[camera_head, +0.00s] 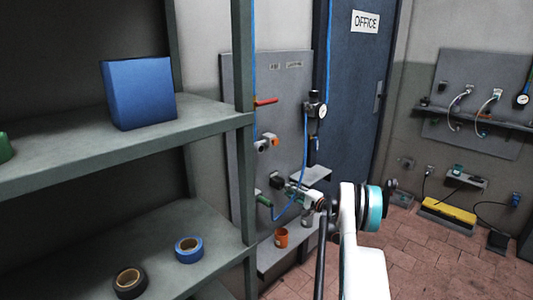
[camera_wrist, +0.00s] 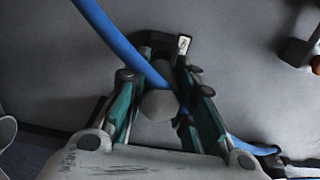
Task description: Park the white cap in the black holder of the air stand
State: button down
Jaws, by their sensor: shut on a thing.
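My gripper (camera_head: 301,196) is at the front of the grey air stand panel (camera_head: 243,130), pointing at its lower part. In the wrist view its two green-sided fingers are drawn together around a pale, blunt, many-sided piece, which I take for the white cap (camera_wrist: 160,104). The cap cannot be made out in the head view. A dark block, likely the black holder (camera_head: 277,181), is on the panel just left of my fingertips. Whether the cap touches it is hidden. A blue hose (camera_wrist: 120,42) crosses the wrist view close by the fingers.
The blue hose (camera_head: 305,150) hangs from a gauge regulator (camera_head: 316,108) in a loop near my gripper. An orange cup (camera_head: 281,238) stands on a low ledge below. A grey shelf (camera_head: 120,146) with a blue box (camera_head: 139,93) fills the left.

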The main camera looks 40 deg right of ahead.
jog(key=shift+w+a, duration=0.1)
jog(key=shift+w, duration=1.35)
dwell(0.4)
jog(key=c, duration=1.3)
grip_release()
jog(key=shift+s, duration=0.15)
jog(key=s, duration=0.7)
jog(key=s+d, duration=0.1)
jog(key=s, duration=0.3)
jog(key=shift+s, duration=0.35)
jog(key=shift+a, duration=0.1)
